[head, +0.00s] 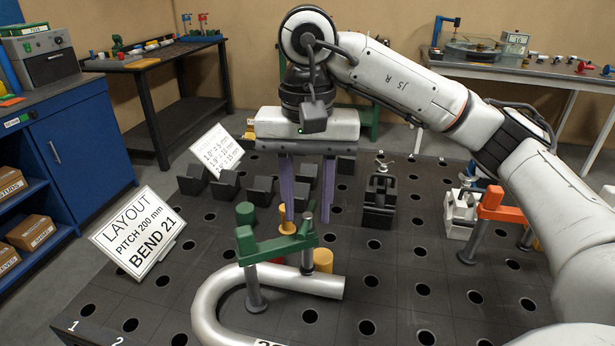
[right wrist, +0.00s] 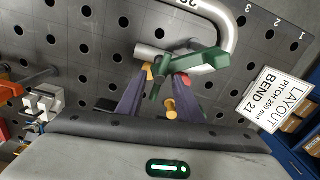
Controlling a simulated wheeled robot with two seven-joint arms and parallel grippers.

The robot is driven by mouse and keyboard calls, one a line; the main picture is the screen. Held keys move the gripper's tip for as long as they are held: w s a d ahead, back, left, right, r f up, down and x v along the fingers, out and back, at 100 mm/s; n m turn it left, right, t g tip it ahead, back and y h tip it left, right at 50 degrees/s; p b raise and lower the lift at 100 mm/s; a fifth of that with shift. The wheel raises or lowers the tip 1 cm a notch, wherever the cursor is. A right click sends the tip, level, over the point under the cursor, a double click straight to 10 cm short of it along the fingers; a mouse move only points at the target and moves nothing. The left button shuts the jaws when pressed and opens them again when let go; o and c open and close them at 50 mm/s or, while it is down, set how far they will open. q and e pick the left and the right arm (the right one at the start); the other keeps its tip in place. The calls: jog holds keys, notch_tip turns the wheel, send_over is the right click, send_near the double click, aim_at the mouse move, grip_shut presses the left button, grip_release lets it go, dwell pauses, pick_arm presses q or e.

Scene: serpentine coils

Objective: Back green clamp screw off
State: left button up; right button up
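The green clamp (head: 278,243) stands on a grey post over the bent grey pipe (head: 212,300), with an upright grey spindle (head: 308,232) at its right end. My right gripper (head: 307,218) hangs pointing down just behind the clamp, its two purple fingers apart. Nothing shows held between them. In the right wrist view the green clamp (right wrist: 200,61) lies past the fingertips, and its narrow end reaches in between them. Whether a finger touches it, I cannot tell. A small orange piece (right wrist: 170,110) shows between the fingers. My left gripper is out of view.
A green cylinder (head: 245,213) and a yellow cylinder (head: 323,260) stand close to the clamp. Black V-blocks (head: 224,186) stand behind. A black clamp block (head: 379,202) and an orange clamp (head: 500,208) are to the right. A layout sign (head: 138,232) stands left.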

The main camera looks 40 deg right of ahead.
aim_at(308, 215)
notch_tip(308, 215, up, 9)
jog(key=p, duration=0.2)
jog(key=shift+r, duration=0.2)
jog(key=shift+s, duration=0.1)
dwell(0.3)
